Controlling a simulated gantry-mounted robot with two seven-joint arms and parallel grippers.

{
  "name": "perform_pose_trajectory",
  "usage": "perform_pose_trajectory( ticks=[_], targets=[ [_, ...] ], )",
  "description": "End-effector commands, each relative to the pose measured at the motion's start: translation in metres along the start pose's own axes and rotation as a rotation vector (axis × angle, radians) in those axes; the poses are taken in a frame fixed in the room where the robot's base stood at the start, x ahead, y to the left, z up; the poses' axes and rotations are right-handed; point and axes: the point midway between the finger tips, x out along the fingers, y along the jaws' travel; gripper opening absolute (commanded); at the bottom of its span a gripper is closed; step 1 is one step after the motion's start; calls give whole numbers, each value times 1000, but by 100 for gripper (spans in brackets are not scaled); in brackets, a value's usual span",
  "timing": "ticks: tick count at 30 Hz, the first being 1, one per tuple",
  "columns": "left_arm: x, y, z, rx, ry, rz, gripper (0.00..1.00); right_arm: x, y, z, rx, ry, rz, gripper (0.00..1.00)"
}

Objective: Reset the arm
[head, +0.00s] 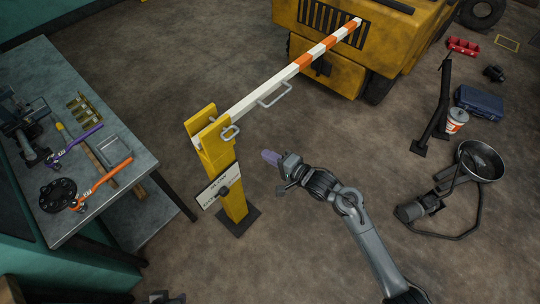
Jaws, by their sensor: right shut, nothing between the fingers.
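The barrier arm (301,63), a long bar striped white and orange, slants up to the right from a yellow post (233,190). Its far end lies in front of the yellow forklift. Two metal loop handles (275,95) stick out from the bar's side, one midway and one near the post. A white sign with dark lettering (218,187) hangs on the post. My left gripper does not show clearly.
The yellow forklift body (345,75) stands behind the bar's far end. A workbench (130,150) with tools is at left. A blue case (480,102), a bucket (457,121) and a round pan (481,160) are at right. The floor around my right gripper is clear.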

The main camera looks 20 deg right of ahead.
Motion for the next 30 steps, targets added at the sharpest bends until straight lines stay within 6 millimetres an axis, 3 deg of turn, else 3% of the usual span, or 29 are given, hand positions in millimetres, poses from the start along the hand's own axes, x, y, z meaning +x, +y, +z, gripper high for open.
perform_pose_trajectory(
  ticks=[12, 14, 18, 21, 25, 30],
  targets=[
    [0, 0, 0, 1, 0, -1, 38, -1, 4, 2, 4, -1, 5, 0],
    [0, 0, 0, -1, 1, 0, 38, -3, 12, 4, 11, -3, 16, 0],
    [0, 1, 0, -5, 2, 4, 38, -15, 52, 20, 50, -13, 70, 0],
    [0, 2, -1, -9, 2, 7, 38, -36, 85, 47, 89, -26, 110, 0],
    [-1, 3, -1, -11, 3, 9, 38, -74, 109, 76, 106, 11, 177, 0],
    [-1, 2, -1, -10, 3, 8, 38, -141, 126, 94, -145, 91, 413, 0]
  ],
)
